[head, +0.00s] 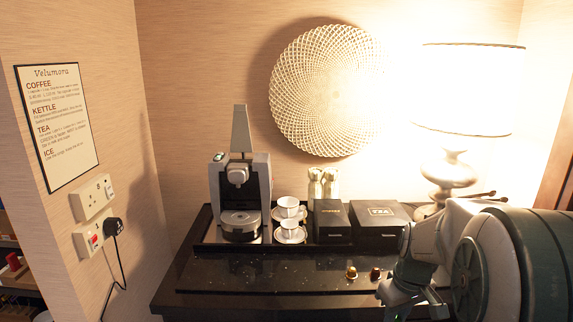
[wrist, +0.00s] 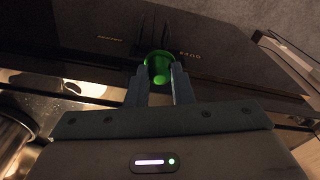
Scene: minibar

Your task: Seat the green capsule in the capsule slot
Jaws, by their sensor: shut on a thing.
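In the wrist view, the green capsule (wrist: 159,66) sits between the two fingertips of my gripper (wrist: 160,78), which is shut on it. In the head view, my gripper (head: 412,300) is low at the right, by the counter's front edge, and I cannot make out the capsule there. The coffee machine (head: 257,180) stands at the back left of the counter, well to the left of my gripper. A tall lever (head: 241,130) stands upright on its top. The capsule slot itself cannot be made out.
Two small capsules stand on the counter, one gold (head: 351,272) and one darker (head: 375,273), left of my gripper. Stacked cups (head: 289,208) and two dark boxes (head: 331,220) (head: 375,215) stand right of the machine. A lamp (head: 450,172) is behind my arm.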

